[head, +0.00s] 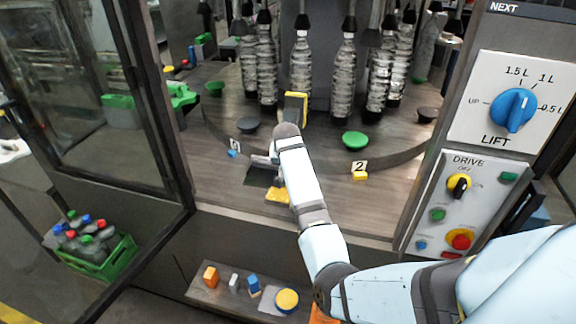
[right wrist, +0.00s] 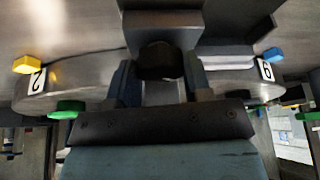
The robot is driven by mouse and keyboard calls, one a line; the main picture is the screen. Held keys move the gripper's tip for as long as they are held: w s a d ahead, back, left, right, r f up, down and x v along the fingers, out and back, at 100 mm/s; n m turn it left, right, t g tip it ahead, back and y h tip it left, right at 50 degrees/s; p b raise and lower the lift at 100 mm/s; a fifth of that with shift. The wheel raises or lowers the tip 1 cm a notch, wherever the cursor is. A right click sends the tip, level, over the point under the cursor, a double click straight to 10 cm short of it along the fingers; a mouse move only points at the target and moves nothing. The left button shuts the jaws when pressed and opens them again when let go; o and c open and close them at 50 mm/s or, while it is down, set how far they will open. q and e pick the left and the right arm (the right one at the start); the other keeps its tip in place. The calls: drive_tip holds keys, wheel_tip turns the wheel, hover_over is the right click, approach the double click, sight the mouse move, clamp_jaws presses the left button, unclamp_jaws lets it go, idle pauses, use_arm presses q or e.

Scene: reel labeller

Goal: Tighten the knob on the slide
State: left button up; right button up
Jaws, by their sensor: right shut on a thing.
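The knob (right wrist: 160,60) is dark and round and shows in the right wrist view between my right gripper's fingers (right wrist: 160,82). The gripper is shut on it, one finger on each side. The grey slide block (right wrist: 160,27) is right behind the knob, with a dark stepped part (right wrist: 238,28) beside it. In the head view my right gripper (head: 263,163) is at the machine's deck, largely hidden by my own wrist, and the knob cannot be seen there. My left gripper is not in view.
Clear bottles (head: 301,70) stand around the carousel (head: 210,120). A green disc (head: 355,142) and label 2 (head: 359,167) lie to the right of my wrist. The control panel (head: 430,205) is at the right, an open glass door (head: 150,110) at the left. Small blocks lie on a front shelf (head: 215,292).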

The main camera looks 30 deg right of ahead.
drive_tip(key=m+g, duration=0.1)
drive_tip(key=m, duration=0.1)
drive_tip(key=m+h, duration=0.1)
drive_tip(key=m, duration=0.2)
drive_tip(key=shift+w+a+m+g, duration=0.15)
drive_tip(key=shift+m+g, duration=0.15)
drive_tip(key=shift+g, duration=0.1)
drive_tip(key=m+g, duration=0.1)
drive_tip(key=m, duration=0.3)
drive_tip(key=shift+w+h, duration=0.1)
drive_tip(key=shift+h, duration=0.2)
drive_tip(key=shift+g, duration=0.3)
drive_tip(key=shift+m, duration=0.4)
drive_tip(key=o, duration=0.9)
